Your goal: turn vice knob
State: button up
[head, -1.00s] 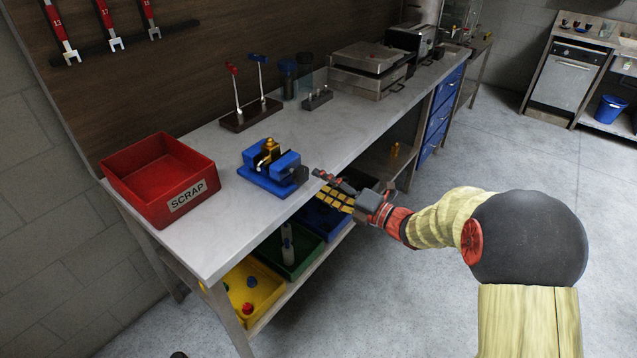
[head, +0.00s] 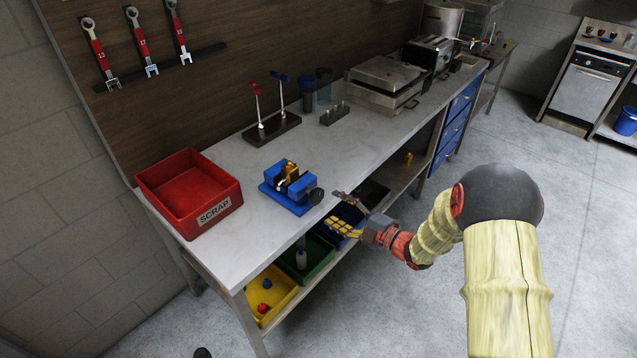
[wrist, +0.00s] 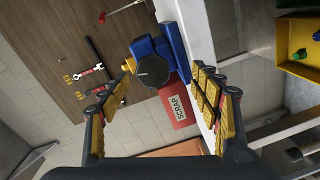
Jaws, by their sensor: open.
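A blue vice (head: 288,188) stands on the workbench near its front edge, with a brass-coloured piece between its jaws. Its round dark knob (head: 316,195) is on the side facing my gripper. In the wrist view the knob (wrist: 151,72) shows face-on, a little above and between my fingers, with the blue vice body (wrist: 174,44) behind it. My gripper (head: 341,212) is open and empty, just off the bench's front edge, to the right of the knob and apart from it. Its yellow-padded fingers (wrist: 163,88) are spread wide in the wrist view.
A red SCRAP bin (head: 190,190) stands left of the vice. A lever stand (head: 271,130) and a small dark block (head: 334,114) are behind it. Yellow (head: 272,294) and green (head: 306,262) bins sit on the lower shelf. The bench top (head: 236,245) in front of the vice is clear.

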aim_at(319, 198)
jog(key=shift+w+a+r+m+t, duration=0.15)
jog(key=shift+w+a+m, duration=0.7)
jog(key=shift+m, duration=1.8)
jog(key=shift+w+a+r+m+t, duration=0.15)
jog(key=shift+w+a+m, duration=0.75)
jog(key=shift+m, duration=1.7)
jog(key=shift+w+a+r+m+t, duration=0.15)
jog(key=shift+w+a+m, duration=0.7)
jog(key=shift+m, duration=1.8)
jog(key=shift+s+a, duration=0.15)
jog(key=shift+s, duration=0.05)
jog(key=shift+c, duration=1)
jog(key=c, duration=1)
jog(key=shift+o, duration=0.2)
jog(key=shift+f+n+b, duration=0.1)
jog(key=shift+n+b, duration=0.3)
jog(key=shift+n, duration=0.1)
jog(key=shift+n+b, duration=0.65)
jog(key=shift+n, duration=0.35)
